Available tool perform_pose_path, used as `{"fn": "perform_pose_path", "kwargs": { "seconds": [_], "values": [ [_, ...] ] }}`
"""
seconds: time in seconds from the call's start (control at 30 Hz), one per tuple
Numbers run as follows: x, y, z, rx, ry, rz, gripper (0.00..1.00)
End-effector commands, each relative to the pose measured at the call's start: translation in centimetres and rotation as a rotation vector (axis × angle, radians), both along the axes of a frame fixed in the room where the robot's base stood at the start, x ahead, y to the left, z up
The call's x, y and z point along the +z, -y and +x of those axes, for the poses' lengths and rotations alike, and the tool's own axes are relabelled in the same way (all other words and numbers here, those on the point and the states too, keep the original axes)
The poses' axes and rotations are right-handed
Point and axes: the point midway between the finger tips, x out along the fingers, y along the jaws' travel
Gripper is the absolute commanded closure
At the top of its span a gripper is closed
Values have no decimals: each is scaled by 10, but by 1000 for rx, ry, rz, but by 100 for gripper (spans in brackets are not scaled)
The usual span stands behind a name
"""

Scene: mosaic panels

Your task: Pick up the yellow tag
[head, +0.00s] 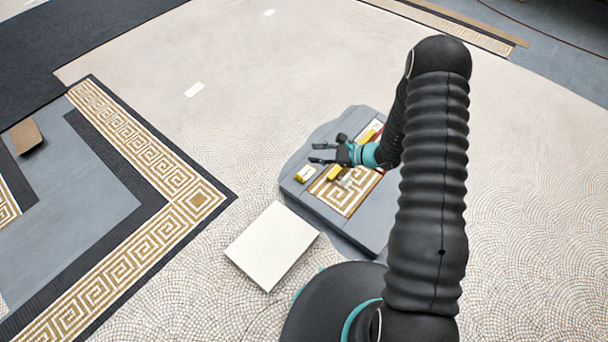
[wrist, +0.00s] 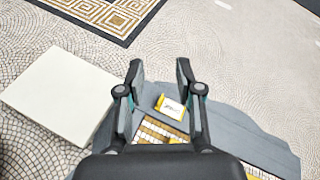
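A small yellow tag with a white, marked face (wrist: 170,107) lies on the grey slab, seen between my gripper's fingers in the wrist view. A yellow and white piece that looks like it also shows near the slab's left edge in the head view (head: 306,174). My gripper (head: 322,153) is open and empty above the slab; its two fingers stand apart in the wrist view (wrist: 160,67). The tag is apart from the fingers. How high the gripper is above it, I cannot tell exactly.
The grey slab (head: 372,218) carries a gold and white key-pattern panel (head: 347,198). Another yellow piece (head: 333,173) lies by that panel, with yellow and red items behind. A white board (head: 272,246) lies in front to the left. Patterned floor strips are at left; the pale floor behind is mostly clear.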

Motion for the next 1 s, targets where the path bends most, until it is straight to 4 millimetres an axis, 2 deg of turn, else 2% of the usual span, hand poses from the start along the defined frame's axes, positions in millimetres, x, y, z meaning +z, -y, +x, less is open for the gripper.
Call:
{"fn": "perform_pose_path", "kwargs": {
  "seconds": [0.03, 0.2, 0.3, 0.4, 0.5, 0.67, 1.0],
  "values": [
    [-25, 3, 0, -46, -36, 18, 65],
    [-97, 16, 2, -215, -129, 67, 65],
    [-133, 24, -2, -301, -174, 84, 65],
    [-161, 31, -7, -366, -206, 94, 65],
    [-178, 35, -11, -407, -225, 99, 65],
    [-191, 33, -10, -432, -236, 100, 65],
    [-213, -9, 22, -429, -235, 100, 65]
  ]
}}
